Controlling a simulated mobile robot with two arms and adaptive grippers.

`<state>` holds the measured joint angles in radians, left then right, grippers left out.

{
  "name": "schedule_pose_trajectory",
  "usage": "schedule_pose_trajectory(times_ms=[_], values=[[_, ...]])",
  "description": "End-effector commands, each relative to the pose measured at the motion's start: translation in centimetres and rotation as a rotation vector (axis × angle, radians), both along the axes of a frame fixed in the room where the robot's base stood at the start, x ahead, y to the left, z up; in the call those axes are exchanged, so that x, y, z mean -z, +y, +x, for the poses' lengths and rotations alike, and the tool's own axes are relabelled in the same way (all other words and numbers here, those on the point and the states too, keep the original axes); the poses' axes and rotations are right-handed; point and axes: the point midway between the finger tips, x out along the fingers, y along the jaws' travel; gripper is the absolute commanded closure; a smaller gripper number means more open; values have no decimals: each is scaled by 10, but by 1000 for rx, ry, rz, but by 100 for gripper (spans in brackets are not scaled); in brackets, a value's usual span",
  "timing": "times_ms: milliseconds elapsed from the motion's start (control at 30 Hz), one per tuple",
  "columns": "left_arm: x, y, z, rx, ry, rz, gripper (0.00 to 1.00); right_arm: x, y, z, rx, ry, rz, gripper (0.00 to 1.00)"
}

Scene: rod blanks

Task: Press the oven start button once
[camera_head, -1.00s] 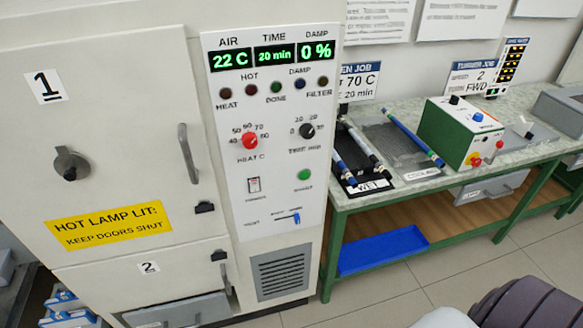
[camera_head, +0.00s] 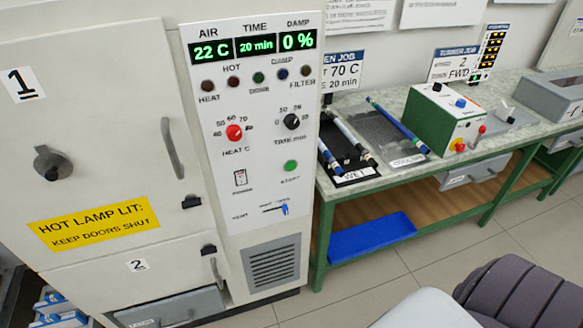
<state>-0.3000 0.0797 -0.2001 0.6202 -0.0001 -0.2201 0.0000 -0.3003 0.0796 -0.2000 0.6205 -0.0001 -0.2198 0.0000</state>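The oven's start button (camera_head: 291,166) is a round green button on the white control panel (camera_head: 217,150), above a START label and below the time dial (camera_head: 291,121). The button is unobstructed. The displays (camera_head: 245,46) read 22 C, 20 min and 0 %. The red heat dial (camera_head: 234,132) is left of the time dial. A small power switch (camera_head: 240,178) and a vent slider with a blue knob (camera_head: 284,208) are lower on the panel. The indicator lamps look dark. Neither gripper is in view; part of my arm shows at the lower right.
Upper oven door 1 (camera_head: 100,110) and lower door 2 (camera_head: 95,270) look shut. A green-legged bench (camera_head: 440,175) stands right of the oven with trays of rods and a green control box (camera_head: 437,118). A blue tray (camera_head: 372,238) lies on its shelf. Floor is free in front.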

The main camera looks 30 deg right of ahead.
Motion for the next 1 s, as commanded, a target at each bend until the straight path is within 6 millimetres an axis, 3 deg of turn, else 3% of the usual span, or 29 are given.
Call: schedule_pose_trajectory(times_ms=[67,1000], values=[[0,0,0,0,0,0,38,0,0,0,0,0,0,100],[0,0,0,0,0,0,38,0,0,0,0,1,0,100]])
